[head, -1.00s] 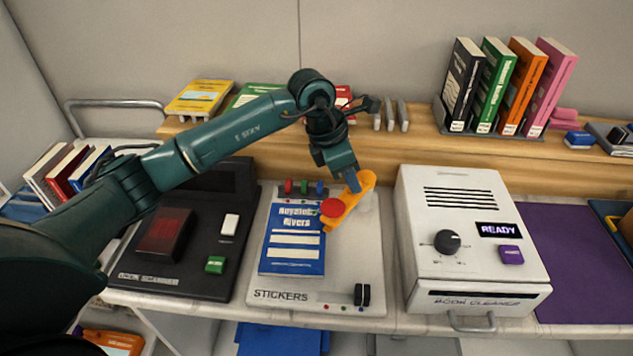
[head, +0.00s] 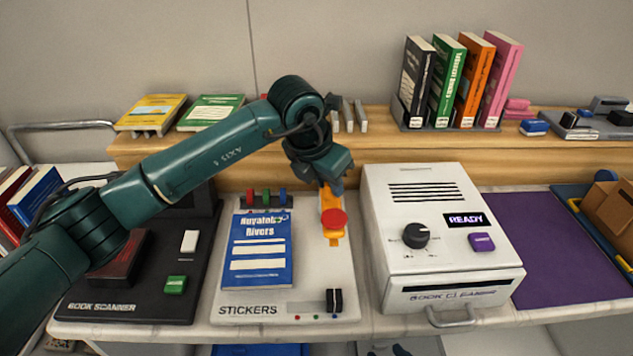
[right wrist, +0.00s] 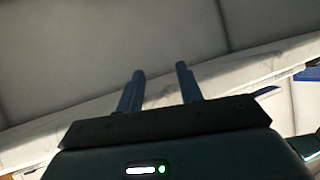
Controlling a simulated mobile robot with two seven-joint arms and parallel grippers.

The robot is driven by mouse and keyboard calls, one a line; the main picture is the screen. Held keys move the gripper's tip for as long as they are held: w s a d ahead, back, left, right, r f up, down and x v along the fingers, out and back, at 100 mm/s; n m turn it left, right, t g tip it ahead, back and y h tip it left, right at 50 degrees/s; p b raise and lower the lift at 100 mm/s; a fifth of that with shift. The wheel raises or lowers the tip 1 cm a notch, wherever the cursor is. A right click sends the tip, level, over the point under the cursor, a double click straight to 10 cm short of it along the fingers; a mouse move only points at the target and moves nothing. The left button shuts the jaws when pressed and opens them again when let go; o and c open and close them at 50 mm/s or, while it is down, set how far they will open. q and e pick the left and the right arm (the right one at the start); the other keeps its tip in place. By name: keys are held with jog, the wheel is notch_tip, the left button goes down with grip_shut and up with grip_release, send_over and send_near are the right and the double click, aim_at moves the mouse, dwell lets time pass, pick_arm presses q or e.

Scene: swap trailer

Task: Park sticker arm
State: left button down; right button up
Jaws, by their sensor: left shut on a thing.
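The sticker machine (head: 225,293) is a pale box labelled STICKERS on the counter. Its orange sticker arm (head: 333,238) with a red round knob (head: 334,218) points toward the front, to the right of the blue book (head: 258,270) and clear of it. The book lies flat on the machine with white strips on its cover. My left gripper (head: 328,188) is shut on the sticker arm near its back end; its fingertips are partly hidden. My right gripper (right wrist: 160,85) shows only in the right wrist view, its two blue fingers apart with nothing between them.
A black book scanner (head: 130,298) stands left of the machine. A white book cleaner (head: 435,200) reading READY stands close on the right. A wooden shelf (head: 380,148) with books runs behind. A purple mat (head: 540,240) lies bare at right.

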dwell(0.3)
pick_arm(q)
jog(key=c, duration=1.2)
grip_release()
jog(key=b+v, duration=0.1)
jog(key=v, duration=1.2)
jog(key=shift+s+r, duration=0.1)
jog(key=shift+s, duration=0.05)
